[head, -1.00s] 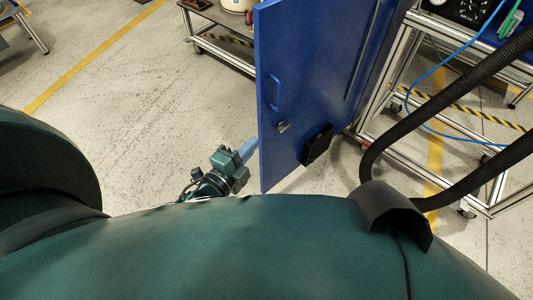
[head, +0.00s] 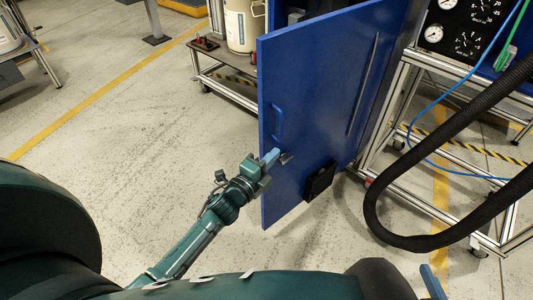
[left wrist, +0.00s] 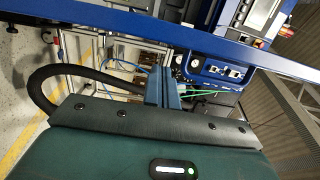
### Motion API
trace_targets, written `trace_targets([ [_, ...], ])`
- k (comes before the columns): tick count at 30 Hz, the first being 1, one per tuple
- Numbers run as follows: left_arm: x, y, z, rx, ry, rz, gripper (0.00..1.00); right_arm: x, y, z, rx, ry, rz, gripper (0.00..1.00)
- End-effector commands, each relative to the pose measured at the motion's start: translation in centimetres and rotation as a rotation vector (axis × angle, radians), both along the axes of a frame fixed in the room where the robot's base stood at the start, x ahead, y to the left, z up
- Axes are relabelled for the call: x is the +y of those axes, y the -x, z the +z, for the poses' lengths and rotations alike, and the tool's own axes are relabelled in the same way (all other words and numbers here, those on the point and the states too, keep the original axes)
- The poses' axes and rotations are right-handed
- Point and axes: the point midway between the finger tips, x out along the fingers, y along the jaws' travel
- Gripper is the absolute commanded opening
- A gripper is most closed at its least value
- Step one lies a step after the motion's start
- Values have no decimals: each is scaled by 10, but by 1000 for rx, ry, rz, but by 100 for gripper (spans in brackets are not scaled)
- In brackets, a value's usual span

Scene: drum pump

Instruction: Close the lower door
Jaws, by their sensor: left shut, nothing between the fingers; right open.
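The blue door (head: 315,105) stands open in the head view, with a blue handle (head: 277,122), a small metal latch (head: 285,158) and a black box (head: 320,182) on its face. My left gripper (head: 270,158) is shut and empty, its blue fingertips overlapping the door's free edge beside the latch. I cannot tell whether they touch it. The shut fingers also show in the left wrist view (left wrist: 163,90), below a long blue edge that crosses the picture. A blue finger of my right gripper (head: 432,283) shows at the bottom right; the rest is hidden.
A thick black hose (head: 385,225) loops right of the door, before a metal frame (head: 440,190) with gauges. A low cart (head: 235,85) with a drum (head: 240,25) stands behind the door. The floor left of the door is clear.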

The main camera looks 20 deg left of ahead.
Motion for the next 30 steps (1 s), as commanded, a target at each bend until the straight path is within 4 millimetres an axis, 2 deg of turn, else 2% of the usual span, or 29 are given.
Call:
trace_targets([
  [6, 16, -9, 1, -1, 1, -2, 0, 0, 0, -1, 1, 1, 1, 73],
  [23, 24, -11, 0, -2, 0, -9, 0, 0, 0, -4, 3, 5, 2, 73],
  [26, 33, -13, -1, -2, -3, -20, 0, 1, 0, -8, 7, 11, 5, 73],
  [30, 54, -19, -1, -4, -7, -47, 0, 3, -2, -14, 4, 21, 14, 73],
])
